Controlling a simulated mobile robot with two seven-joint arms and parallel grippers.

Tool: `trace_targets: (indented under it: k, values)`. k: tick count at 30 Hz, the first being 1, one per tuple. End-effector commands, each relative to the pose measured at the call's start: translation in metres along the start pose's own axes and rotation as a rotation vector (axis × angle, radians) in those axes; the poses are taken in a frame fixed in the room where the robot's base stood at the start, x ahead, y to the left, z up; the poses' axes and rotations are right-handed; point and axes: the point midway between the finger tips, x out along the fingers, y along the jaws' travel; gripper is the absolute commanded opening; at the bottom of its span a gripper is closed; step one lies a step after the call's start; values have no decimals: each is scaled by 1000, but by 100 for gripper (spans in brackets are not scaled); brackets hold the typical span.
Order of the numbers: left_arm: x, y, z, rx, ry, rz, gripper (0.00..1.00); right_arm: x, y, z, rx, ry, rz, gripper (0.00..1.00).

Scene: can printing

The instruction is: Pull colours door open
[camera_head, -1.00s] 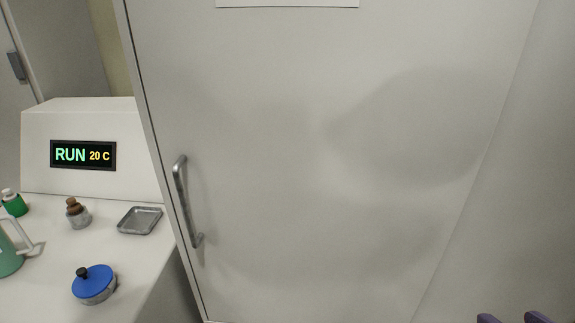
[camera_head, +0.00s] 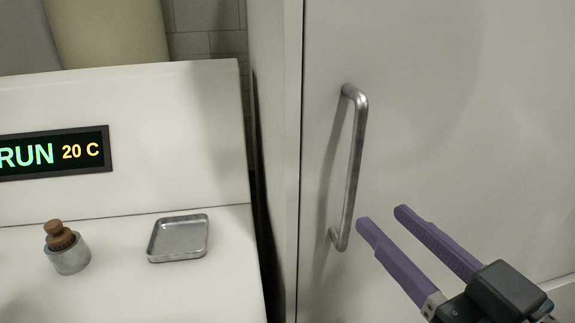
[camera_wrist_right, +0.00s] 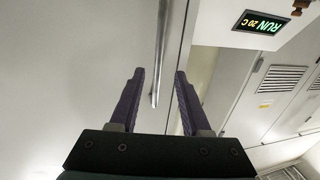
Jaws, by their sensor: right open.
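The white colours door (camera_head: 440,110) stands shut and fills the right of the head view. Its vertical metal bar handle (camera_head: 354,165) is near the door's left edge. My right gripper (camera_head: 380,215), with purple fingers, is open and empty to the right of the handle's lower end, apart from it in the head view. In the right wrist view the handle (camera_wrist_right: 160,60) runs upright beyond the gap between the open fingers (camera_wrist_right: 160,75). I cannot tell the distance between fingertips and handle. My left gripper is in no view.
A white counter (camera_head: 110,290) stands left of the door, with a small metal tray (camera_head: 180,238) and a brown-stoppered metal jar (camera_head: 67,252). Behind them a panel carries a display (camera_head: 55,152) reading RUN 20 C. A narrow dark gap separates the counter from the door cabinet.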

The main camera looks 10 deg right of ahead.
Motion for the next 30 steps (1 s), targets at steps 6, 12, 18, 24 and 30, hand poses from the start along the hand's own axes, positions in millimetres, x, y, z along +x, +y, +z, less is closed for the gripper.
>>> trace_targets:
  k: [6, 12, 18, 24, 30]
  values:
    - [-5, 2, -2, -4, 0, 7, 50, 40, 0, -4, 0, 3, 1, 47]
    - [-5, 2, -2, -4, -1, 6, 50, 72, 0, -2, 1, 0, 1, 47]
    - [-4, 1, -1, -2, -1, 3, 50, 87, 0, -1, 1, -1, 1, 47]
    - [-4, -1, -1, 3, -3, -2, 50, 88, 0, -1, 1, -2, 1, 47]
    - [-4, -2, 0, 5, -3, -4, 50, 88, 0, -1, 1, -2, 1, 34]
